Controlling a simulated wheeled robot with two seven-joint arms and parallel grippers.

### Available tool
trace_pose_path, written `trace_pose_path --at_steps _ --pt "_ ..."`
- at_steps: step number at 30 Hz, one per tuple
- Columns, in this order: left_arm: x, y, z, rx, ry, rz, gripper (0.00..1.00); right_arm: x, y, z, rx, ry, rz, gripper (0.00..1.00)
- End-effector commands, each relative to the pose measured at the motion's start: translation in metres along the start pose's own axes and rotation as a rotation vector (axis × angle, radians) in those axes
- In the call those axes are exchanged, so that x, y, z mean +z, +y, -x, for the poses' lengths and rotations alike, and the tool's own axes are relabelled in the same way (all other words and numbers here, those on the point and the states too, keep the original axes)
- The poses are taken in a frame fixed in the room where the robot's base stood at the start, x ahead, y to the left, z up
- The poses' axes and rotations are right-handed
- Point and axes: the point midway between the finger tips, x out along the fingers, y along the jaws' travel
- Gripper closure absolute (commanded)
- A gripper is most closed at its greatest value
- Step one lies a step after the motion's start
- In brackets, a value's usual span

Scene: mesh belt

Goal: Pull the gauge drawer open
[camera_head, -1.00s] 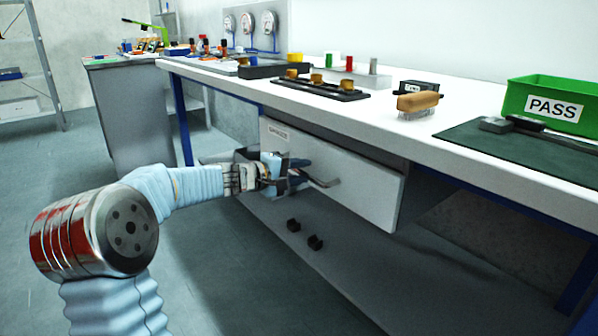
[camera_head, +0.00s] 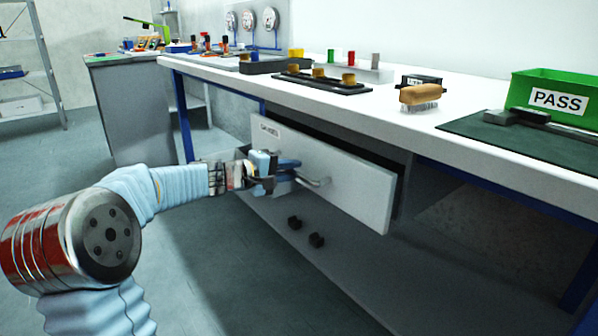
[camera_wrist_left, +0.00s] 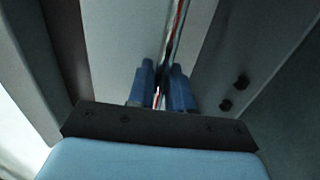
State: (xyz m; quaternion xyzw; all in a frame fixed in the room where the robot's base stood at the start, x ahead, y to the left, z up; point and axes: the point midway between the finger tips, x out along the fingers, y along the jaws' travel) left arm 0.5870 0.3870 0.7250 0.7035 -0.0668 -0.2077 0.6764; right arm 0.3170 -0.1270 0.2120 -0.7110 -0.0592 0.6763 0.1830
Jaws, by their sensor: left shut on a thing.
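The gauge drawer (camera_head: 345,180) has a white front with a small label at its upper left, and it hangs under the white bench top. It stands partly out, with a dark gap showing behind its top and right edges. My left gripper (camera_head: 298,171) is at the drawer's metal bar handle (camera_head: 318,183), shut on it. In the left wrist view the two blue fingers (camera_wrist_left: 163,85) close around the thin shiny handle bar (camera_wrist_left: 176,30). My right gripper is in neither view.
The bench top (camera_head: 450,110) carries a dark tray with brass parts (camera_head: 320,82), a wooden-handled brush (camera_head: 420,96) and a green PASS bin (camera_head: 560,100). The floor left of the bench is clear.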

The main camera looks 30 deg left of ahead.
Motion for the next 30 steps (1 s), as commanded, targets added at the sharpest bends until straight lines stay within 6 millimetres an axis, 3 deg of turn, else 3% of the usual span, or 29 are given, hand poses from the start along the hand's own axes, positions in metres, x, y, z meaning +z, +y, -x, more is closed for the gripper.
trace_pose_path --at_steps 3,12,21,30 --pt "-0.001 -0.013 0.032 0.002 0.006 -0.003 1.00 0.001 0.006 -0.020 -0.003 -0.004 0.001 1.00" --pt "0.000 -0.033 0.136 0.001 0.006 -0.001 1.00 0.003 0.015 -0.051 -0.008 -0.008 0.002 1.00" --pt "0.000 -0.052 0.237 0.000 0.003 0.000 1.00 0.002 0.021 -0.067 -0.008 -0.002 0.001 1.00" --pt "0.000 -0.066 0.310 -0.001 0.000 0.002 1.00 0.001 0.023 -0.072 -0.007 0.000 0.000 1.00"
